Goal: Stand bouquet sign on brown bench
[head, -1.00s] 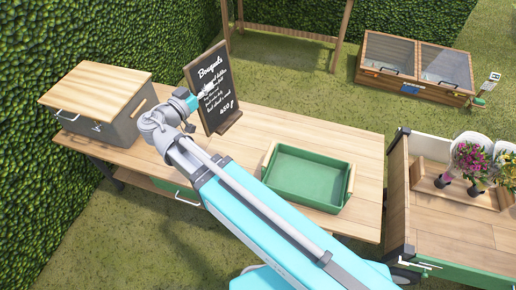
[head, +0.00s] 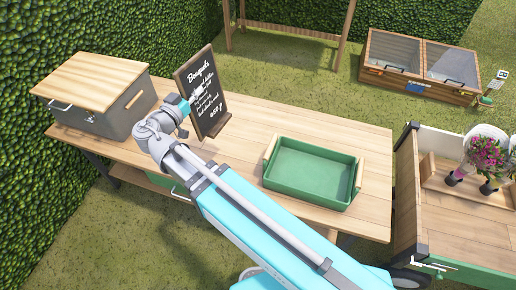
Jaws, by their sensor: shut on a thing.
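The bouquet sign (head: 203,92) is a dark chalkboard with white "Bouquets" lettering and a wooden frame and foot. It is close to upright, leaning slightly, over the back left part of the brown bench (head: 330,128). Whether its foot touches the bench top is hard to tell. My gripper (head: 187,104) is at the left side of the sign and shut on it. The fingertips are small and partly hidden by the wrist.
A grey box with a wooden lid (head: 127,112) stands on the bench's left end. A green tray (head: 311,174) sits on the right part. A cart with flowers (head: 455,216) is at the right. Bench top between sign and tray is clear.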

